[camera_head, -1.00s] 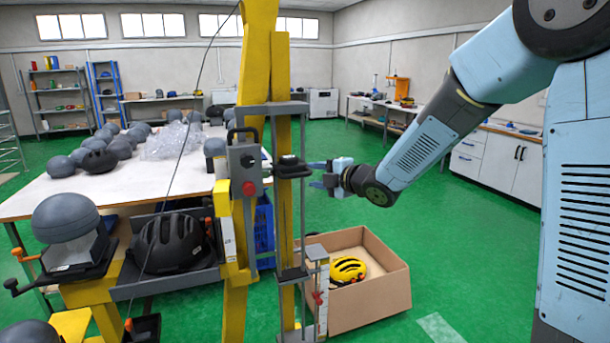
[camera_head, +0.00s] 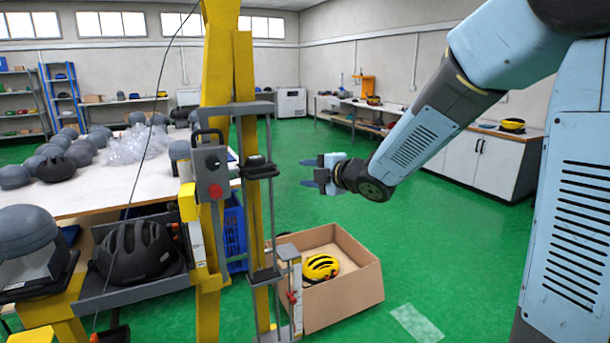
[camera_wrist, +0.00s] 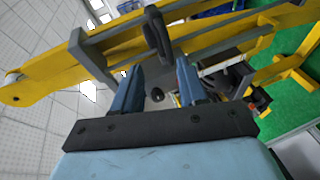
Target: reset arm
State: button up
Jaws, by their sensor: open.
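My light blue arm reaches in from the right in the head view. My gripper (camera_head: 312,174) is at its end, in the air to the right of the yellow drop tower (camera_head: 246,190), with its blue fingers pointing left. A gap shows between the fingers in the wrist view (camera_wrist: 158,92), and nothing is held there. The gripper is apart from the tower's dark carriage (camera_head: 261,168), which sits a little to its left. The wrist view also shows the yellow tower frame (camera_wrist: 45,75) beyond the fingers.
A cardboard box (camera_head: 345,300) with a yellow helmet (camera_head: 320,268) stands on the floor below my gripper. A black helmet (camera_head: 135,250) rests in a grey tray at the left. A white table (camera_head: 130,185) holds grey headforms. Green floor is free behind and right.

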jog(key=s+d+r+m+h, duration=0.2)
jog(key=s+d+m+h, duration=0.3)
jog(key=d+m, duration=0.4)
jog(key=s+d+r+m+h, duration=0.2)
jog(key=s+d+m+h, duration=0.35)
jog(key=d, duration=0.45)
jog(key=s+d+f+m+g, duration=0.1)
jog(key=s+m, duration=0.4)
jog(key=s, duration=0.5)
jog(key=s+d+f+m+g, duration=0.1)
jog(key=s+d+m+g, duration=0.2)
jog(key=s+m, duration=0.3)
jog(key=s+g, duration=0.1)
jog(key=s, duration=0.3)
jog(key=shift+d+f, duration=0.2)
jog(key=shift+f, duration=0.05)
